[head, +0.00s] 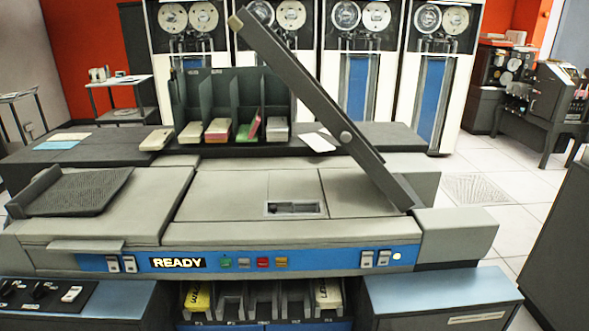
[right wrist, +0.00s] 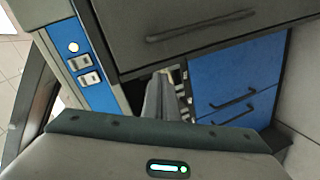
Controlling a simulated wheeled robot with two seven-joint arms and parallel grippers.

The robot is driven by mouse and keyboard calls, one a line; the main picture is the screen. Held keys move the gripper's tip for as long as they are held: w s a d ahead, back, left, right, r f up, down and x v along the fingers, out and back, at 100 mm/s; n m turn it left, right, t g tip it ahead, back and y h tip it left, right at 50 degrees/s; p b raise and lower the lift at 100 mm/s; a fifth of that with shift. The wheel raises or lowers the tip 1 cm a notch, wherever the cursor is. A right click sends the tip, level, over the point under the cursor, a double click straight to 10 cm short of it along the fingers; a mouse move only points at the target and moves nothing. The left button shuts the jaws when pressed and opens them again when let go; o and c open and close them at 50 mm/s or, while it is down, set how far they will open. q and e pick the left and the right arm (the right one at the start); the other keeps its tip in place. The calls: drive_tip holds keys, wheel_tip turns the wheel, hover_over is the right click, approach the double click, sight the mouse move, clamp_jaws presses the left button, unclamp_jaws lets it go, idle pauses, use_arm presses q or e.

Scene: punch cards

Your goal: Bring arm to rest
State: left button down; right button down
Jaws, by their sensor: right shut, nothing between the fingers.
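Neither of my grippers shows in the head view. My right gripper (right wrist: 161,80) shows in the right wrist view, its grey fingers shut with nothing held. It points toward the machine's lower front, near a blue panel (right wrist: 92,92) with two switches and a lit round lamp. I cannot tell whether the fingers touch anything. In the head view, a long dark grey bar (head: 310,95) slants up and left from the right part of the grey card machine (head: 240,213).
A dark rack (head: 222,85) with several card decks stands behind the machine. Slots under the READY panel (head: 220,263) hold yellow and white decks. Dark cabinets flank the slots. Blue drawers (right wrist: 240,75) with dark handles show in the right wrist view. Open floor lies at the right.

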drive_tip(key=s+f+m+g, duration=0.25)
drive_tip(key=s+f, duration=0.25)
drive_tip(key=f, duration=0.5)
drive_tip(key=s+f+m+g, duration=0.25)
drive_tip(key=s+f, duration=0.25)
drive_tip(key=f, duration=0.5)
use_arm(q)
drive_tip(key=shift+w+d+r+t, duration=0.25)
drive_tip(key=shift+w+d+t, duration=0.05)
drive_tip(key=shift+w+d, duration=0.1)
use_arm(e)
drive_tip(key=s+a+f+m+g, duration=0.1)
drive_tip(key=s+f+m+g, duration=0.3)
drive_tip(key=s+f, duration=1.1)
drive_tip(key=s+m, duration=0.2)
drive_tip(key=shift+s+a+f+m, duration=0.3)
drive_tip(key=shift+s+a+m, duration=0.05)
drive_tip(key=shift+a+m, duration=0.05)
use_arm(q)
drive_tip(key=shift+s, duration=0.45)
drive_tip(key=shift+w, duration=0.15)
use_arm(e)
drive_tip(key=shift+w, duration=0.1)
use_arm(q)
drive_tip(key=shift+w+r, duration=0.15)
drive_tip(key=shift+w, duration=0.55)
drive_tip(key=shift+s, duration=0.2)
